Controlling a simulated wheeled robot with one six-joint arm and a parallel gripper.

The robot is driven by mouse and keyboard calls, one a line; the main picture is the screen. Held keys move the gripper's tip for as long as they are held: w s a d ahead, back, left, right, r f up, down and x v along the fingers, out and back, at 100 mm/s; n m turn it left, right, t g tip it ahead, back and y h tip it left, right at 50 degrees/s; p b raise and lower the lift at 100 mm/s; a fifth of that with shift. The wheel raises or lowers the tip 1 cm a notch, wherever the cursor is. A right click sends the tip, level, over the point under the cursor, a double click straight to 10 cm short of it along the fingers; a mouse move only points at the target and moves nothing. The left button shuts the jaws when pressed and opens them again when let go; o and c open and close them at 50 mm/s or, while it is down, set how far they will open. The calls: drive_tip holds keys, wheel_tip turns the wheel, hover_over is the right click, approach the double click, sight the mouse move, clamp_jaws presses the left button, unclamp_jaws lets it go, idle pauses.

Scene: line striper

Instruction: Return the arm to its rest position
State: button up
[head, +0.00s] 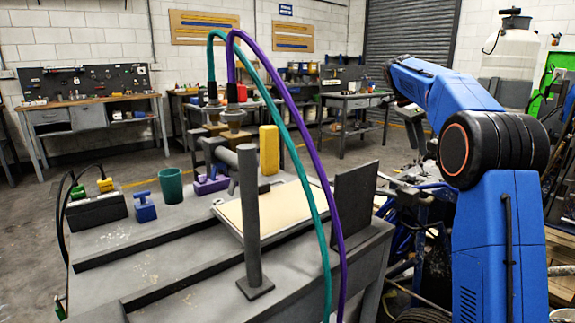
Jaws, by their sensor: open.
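My blue arm stands at the right of the head view. Its upper link rises from the bottom edge to a thick black elbow joint, and the blue forearm runs from there up and left, away from the camera. The forearm ends near a dark wrist joint, in the air beyond the grey workbench's (190,291) right side. My gripper's fingers do not show; the forearm and the picture's angle hide them. Nothing is seen held by the arm.
The bench bears a dark post (249,215), an upright dark plate (355,205), a cream board (283,207), a yellow block (269,150), a green cup (171,185) and a blue clamp (144,207). Green (303,140) and purple (312,170) hoses arch above it. A white tank (511,55) stands behind my arm.

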drive_tip(key=s+a+f+n+t+y, duration=0.1)
drive_tip(key=s+a+n, duration=0.2)
drive_tip(key=s, duration=0.7)
drive_tip(key=s+a+f+n+t, duration=0.1)
drive_tip(key=s+a+n, duration=0.25)
drive_tip(key=s, duration=0.55)
drive_tip(key=s+a+f+n+t+y, duration=0.1)
drive_tip(key=s+a+n, duration=0.25)
drive_tip(key=s, duration=0.65)
drive_tip(key=s+a+f+n+t+y, duration=0.1)
drive_tip(key=s+f+n, duration=0.3)
drive_tip(key=s+f, duration=0.5)
drive_tip(key=s+a+f+n+y, duration=0.1)
drive_tip(key=s+a+f+n, duration=0.3)
drive_tip(key=s+f, duration=0.6)
drive_tip(key=s, duration=0.5)
drive_tip(key=shift+t, duration=0.4)
